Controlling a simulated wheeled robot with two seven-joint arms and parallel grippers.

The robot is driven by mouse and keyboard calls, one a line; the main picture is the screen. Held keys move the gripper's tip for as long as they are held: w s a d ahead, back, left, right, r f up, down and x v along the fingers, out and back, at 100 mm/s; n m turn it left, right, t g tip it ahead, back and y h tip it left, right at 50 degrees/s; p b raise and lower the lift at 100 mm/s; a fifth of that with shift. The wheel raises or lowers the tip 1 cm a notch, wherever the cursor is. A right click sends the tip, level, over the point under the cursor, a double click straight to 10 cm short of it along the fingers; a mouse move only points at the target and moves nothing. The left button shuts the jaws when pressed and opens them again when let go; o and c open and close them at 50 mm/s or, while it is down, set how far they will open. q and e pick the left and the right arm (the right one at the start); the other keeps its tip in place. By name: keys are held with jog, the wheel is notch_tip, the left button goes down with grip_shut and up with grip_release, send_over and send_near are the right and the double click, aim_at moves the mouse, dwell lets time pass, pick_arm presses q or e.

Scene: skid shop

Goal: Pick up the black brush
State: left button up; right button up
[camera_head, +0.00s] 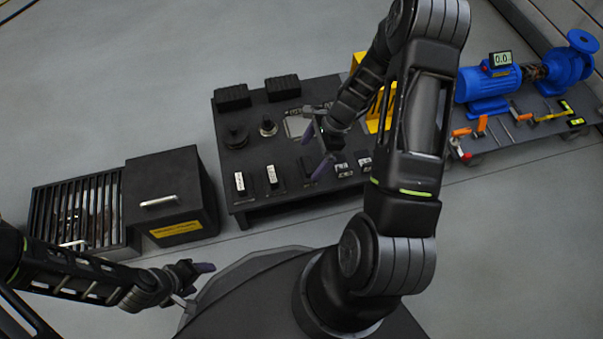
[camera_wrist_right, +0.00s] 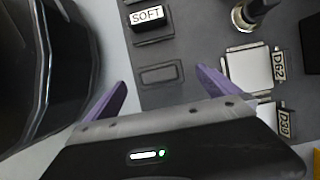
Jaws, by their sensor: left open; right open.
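Several small black blocks with white labels sit on the dark table (camera_head: 290,203). One block (camera_head: 240,182) is near its front left corner, with another block (camera_head: 272,176) to its right. I cannot tell for sure which thing is the black brush. In the right wrist view a black block labelled SOFT (camera_wrist_right: 152,28) lies beyond my fingertips, with a bare dark rectangle (camera_wrist_right: 160,73) nearer, between them. My right gripper (camera_head: 317,149) is open and empty above the table. My left gripper (camera_head: 196,284) is open and empty, low at the left, away from the table.
Two black ribbed blocks (camera_head: 232,97) (camera_head: 282,88) stand at the table's back. A round black part (camera_head: 236,137) and a metal fitting (camera_head: 267,127) are at its left. A black box (camera_head: 168,190) and a slatted crate (camera_head: 78,208) stand left. A blue pump (camera_head: 568,65) is right.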

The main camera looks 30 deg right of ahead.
aim_at(304, 171)
jog(key=shift+f, duration=0.1)
jog(key=shift+b+x, duration=0.55)
jog(key=shift+x, duration=0.7)
jog(key=b+x, duration=0.3)
jog(key=x, duration=0.1)
jog(key=shift+s+f, duration=0.15)
jog(key=shift+f, duration=0.2)
jog(key=shift+a+f, duration=0.1)
jog(key=shift+f, duration=0.2)
jog(key=shift+c, duration=0.2)
